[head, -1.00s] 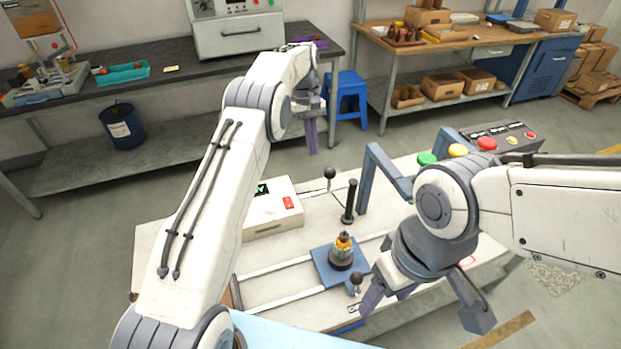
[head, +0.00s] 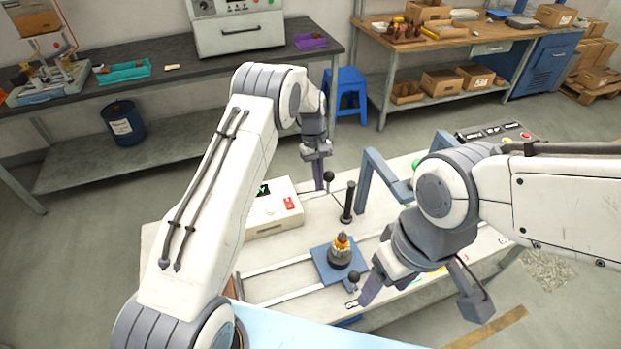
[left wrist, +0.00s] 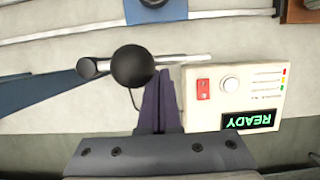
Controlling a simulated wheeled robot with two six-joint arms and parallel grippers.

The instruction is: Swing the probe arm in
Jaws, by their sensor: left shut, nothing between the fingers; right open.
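The probe arm has a black ball knob (head: 329,176) and stands by the tester's right rear corner. In the left wrist view its ball (left wrist: 132,66) sits close to my fingertips, beside a pale rod and a black post (left wrist: 90,68). My left gripper (head: 319,186) is shut and empty, pointing down at the knob; I cannot tell if it touches. Its purple fingers (left wrist: 160,85) show in the wrist view. The armature (head: 341,247) stands upright on a blue fixture (head: 323,264). My right gripper (head: 386,290) is open, beside the fixture.
The tester box (head: 274,216) shows a green READY in the left wrist view (left wrist: 250,121). A black upright post (head: 348,203) and a blue-grey frame (head: 370,178) stand to the knob's right. Another black ball knob (head: 353,277) is at the fixture's front.

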